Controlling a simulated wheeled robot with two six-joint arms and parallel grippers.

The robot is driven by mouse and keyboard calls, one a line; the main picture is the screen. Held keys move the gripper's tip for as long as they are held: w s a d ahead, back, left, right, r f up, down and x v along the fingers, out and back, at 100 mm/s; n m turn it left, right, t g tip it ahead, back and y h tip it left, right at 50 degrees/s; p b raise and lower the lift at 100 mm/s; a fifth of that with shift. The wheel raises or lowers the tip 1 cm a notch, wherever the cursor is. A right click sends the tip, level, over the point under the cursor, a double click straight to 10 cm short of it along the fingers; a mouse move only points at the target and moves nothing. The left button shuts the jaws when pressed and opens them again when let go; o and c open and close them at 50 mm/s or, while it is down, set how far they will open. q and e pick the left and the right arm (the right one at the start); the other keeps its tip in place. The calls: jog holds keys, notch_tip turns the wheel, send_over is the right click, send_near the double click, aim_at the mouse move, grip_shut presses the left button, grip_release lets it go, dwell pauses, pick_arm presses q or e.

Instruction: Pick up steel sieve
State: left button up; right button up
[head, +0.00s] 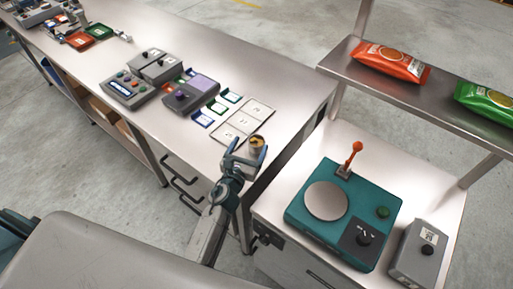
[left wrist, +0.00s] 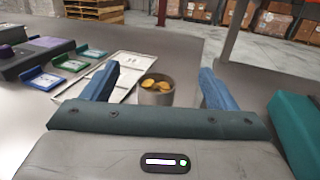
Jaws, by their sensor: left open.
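The steel sieve (head: 257,147) looks like a small grey round cup with yellow bits in it. It stands upright on the metal bench (head: 285,85), near its right end. In the left wrist view the sieve (left wrist: 156,98) shows between and beyond my blue fingers, with a gap on each side. My left gripper (head: 249,148) is open and empty, with one finger towards each side of the sieve. In the left wrist view the left gripper (left wrist: 157,88) shows both fingertips apart. My right gripper is not in view.
Grey control boxes (head: 190,95) and small coloured trays stand further left. A teal weigher (head: 310,225) with an orange lever stands on the bench at right, under a shelf (head: 400,92) holding an orange packet (head: 390,62) and a green packet (head: 487,100).

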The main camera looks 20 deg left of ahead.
aim_at(256, 144)
pick_arm(q)
notch_tip(256, 144, down, 8)
jog(key=b, duration=0.6)
jog(key=shift+r, duration=0.2)
jog(key=shift+w+r, duration=0.3)
jog(key=shift+w, duration=1)
jog(key=w, duration=0.5)
jog(key=shift+d+f, duration=0.1)
jog(key=shift+f, duration=0.05)
jog(key=shift+c, duration=0.8)
jog(key=c, duration=1.1)
